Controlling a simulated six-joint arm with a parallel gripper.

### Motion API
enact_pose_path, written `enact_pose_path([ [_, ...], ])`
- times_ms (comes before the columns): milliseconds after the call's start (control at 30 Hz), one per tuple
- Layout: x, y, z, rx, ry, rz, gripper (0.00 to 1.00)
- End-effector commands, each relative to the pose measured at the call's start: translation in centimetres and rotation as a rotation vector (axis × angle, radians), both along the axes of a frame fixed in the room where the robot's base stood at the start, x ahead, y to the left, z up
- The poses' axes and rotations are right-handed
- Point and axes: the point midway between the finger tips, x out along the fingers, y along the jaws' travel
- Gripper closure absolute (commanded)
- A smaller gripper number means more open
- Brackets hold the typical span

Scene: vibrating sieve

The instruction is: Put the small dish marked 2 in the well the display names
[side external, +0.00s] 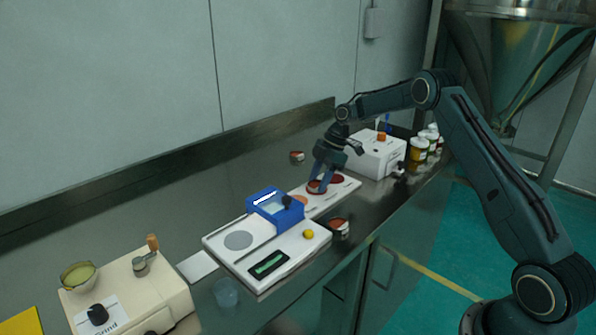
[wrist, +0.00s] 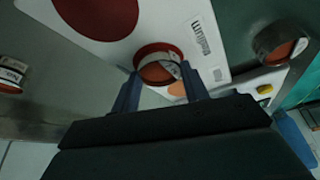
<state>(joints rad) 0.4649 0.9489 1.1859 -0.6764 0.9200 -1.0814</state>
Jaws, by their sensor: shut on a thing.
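My gripper (side external: 317,184) is shut on a small dish (side external: 315,187) at the white board (side external: 347,190). In the wrist view the dish (wrist: 158,65) sits between the two fingertips (wrist: 160,88); it has a red rim, a pale band and orange-brown contents. Its number is not readable. I cannot tell whether it touches the board. The board has round coloured wells: a dark red one (wrist: 98,12) and an orange one (wrist: 177,89), partly covered by the dish and finger. The display (side external: 269,264) glows green on the white machine, its text too small to read.
Two other small dishes stand on the steel bench, one behind the board (side external: 297,156) and one in front (side external: 338,228). A blue sieve box (side external: 272,207) adjoins the board. A white box (side external: 378,155) and jars (side external: 420,147) stand right; a beige grinder (side external: 130,290) stands left.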

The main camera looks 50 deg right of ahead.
Motion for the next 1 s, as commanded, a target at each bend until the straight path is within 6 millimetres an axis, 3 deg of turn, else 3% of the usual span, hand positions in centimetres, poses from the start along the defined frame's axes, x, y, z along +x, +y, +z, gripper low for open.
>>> enact_pose_path([
  [100, 0.0, 0.0, -0.2, 0.0, 0.0, 0.0, 0.85],
  [133, 0.0, 0.0, -0.2, 0.0, 0.0, 0.0, 0.53],
  [233, 0.0, 0.0, -0.2, 0.0, 0.0, 0.0, 0.34],
  [267, 0.0, 0.0, -0.2, 0.0, 0.0, 0.0, 0.32],
  [667, 0.0, 0.0, 0.1, 0.0, -0.001, 0.0, 0.32],
  [1000, -0.4, -1.2, 3.2, -0.001, -0.003, -0.002, 0.32],
])
